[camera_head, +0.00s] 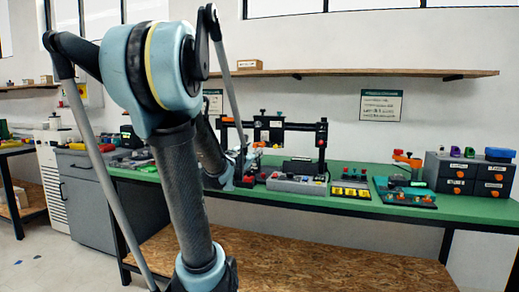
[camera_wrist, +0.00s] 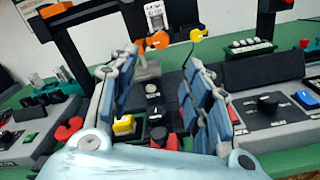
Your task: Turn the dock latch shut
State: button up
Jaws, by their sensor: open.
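My gripper (camera_wrist: 160,68) is open in the wrist view, its two padded blue-grey fingers spread apart with nothing held between them. In the head view my gripper is mostly hidden behind my own arm, close to the green bench. Between and below the fingers in the wrist view are a small black knob (camera_wrist: 153,89), a yellow block (camera_wrist: 123,126) and a black and red fitting (camera_wrist: 164,139). I cannot tell which of these parts, if any, is the dock latch. The fingers hide part of the fixtures there.
The green bench (camera_head: 350,205) carries a grey control box (camera_head: 297,184), a yellow button block (camera_head: 350,190), a green-and-orange fixture (camera_head: 405,192) and a dark drawer unit (camera_head: 462,175). A black frame (camera_head: 321,145) stands upright beside my arm. A wooden shelf (camera_head: 380,73) hangs above.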

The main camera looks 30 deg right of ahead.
aim_at(261, 145)
jog(key=x, duration=1.2)
jog(key=shift+w+d, duration=0.2)
jog(key=shift+d, duration=0.15)
jog(key=c, duration=1.1)
